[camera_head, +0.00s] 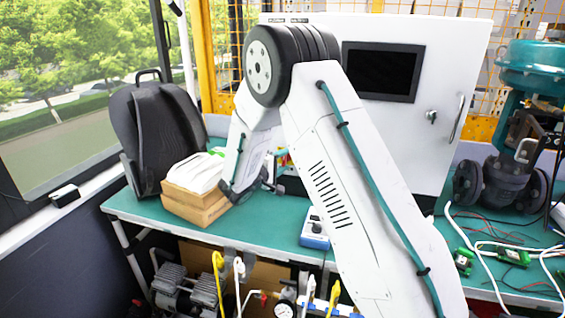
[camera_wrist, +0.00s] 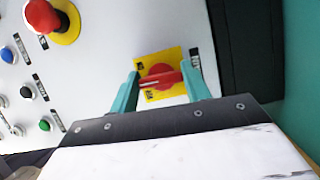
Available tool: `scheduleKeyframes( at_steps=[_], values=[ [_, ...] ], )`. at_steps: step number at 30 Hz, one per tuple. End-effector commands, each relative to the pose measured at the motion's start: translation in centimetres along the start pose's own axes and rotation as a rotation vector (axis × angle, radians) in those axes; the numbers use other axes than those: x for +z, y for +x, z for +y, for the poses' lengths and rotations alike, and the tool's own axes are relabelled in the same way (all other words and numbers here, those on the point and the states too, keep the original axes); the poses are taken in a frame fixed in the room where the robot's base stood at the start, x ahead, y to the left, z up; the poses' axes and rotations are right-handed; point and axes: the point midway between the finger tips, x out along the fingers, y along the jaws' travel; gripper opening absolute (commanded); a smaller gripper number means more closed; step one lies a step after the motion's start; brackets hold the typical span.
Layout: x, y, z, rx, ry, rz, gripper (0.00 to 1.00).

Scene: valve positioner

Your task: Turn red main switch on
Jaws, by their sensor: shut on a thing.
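The red main switch (camera_wrist: 160,77) is a red rotary knob on a yellow square plate, on a light control panel (camera_wrist: 110,55), in the wrist view. The knob's handle lies roughly level across the picture. My gripper (camera_wrist: 163,84) has its two teal fingers on either side of the knob, shut on it. In the head view my arm hides the switch and most of the panel's lower left. My gripper's fingers cannot be made out clearly there.
In the wrist view, a red emergency button (camera_wrist: 42,16) and blue (camera_wrist: 6,55) and green (camera_wrist: 44,125) buttons lie left of the switch. In the head view, a grey cabinet (camera_head: 465,50) stands behind my arm on the teal bench (camera_head: 150,212); boxes (camera_head: 190,207) sit left.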

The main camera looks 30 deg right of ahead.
Motion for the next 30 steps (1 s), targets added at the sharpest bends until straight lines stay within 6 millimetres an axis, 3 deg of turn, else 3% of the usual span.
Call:
scheduleKeyframes(
  at_steps=[18,30],
  values=[
    [0.13,0.03,0.04,-0.209,0.499,-0.001,0.24],
    [0.11,0.01,0.00,-0.275,0.659,-0.001,0.24]
  ],
)
